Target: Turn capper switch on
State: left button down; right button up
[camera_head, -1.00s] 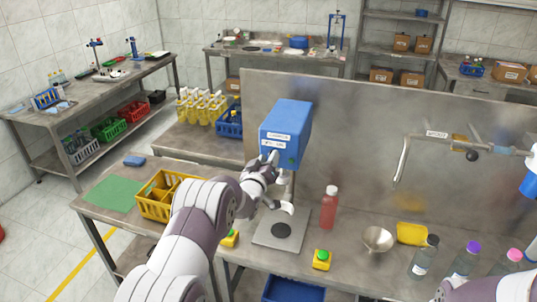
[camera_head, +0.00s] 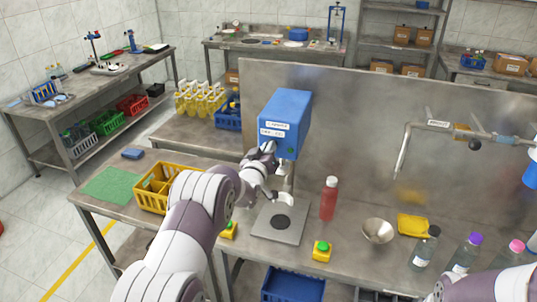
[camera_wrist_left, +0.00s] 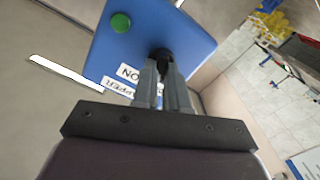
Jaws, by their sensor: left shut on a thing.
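The blue capper box (camera_head: 286,122) is mounted on the steel back panel, with white labels on its front. In the left wrist view its blue face (camera_wrist_left: 185,40) shows a green round button (camera_wrist_left: 120,23) and a black switch knob (camera_wrist_left: 160,54). My left gripper (camera_wrist_left: 163,68) is shut on the black switch knob, its fingers covering part of it and of the label. In the head view the left gripper (camera_head: 268,152) is at the lower front of the box. Only part of my right arm shows at the bottom right; its gripper is out of view.
Below the box lies a steel plate with a black disc (camera_head: 280,222). A red bottle (camera_head: 329,199), a green-button yellow box (camera_head: 321,251), a funnel (camera_head: 378,231) and several clear bottles stand on the bench. A yellow crate (camera_head: 151,190) is at the left.

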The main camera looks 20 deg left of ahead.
pick_arm(q)
jog(key=shift+d+m+b, duration=0.15)
jog(key=shift+m+b, duration=2.55)
jog(key=shift+b, duration=1.4)
jog(key=shift+d+m+b, duration=0.1)
jog(key=shift+m+b, duration=2.6)
jog(key=shift+b, duration=1.4)
jog(key=c, duration=1.2)
grip_release()
jog(key=shift+s, duration=0.15)
jog(key=shift+o, duration=0.2)
jog(key=s+b, duration=0.4)
jog(key=s, duration=0.9)
jog(key=shift+r, duration=0.15)
jog(key=shift+a, duration=0.15)
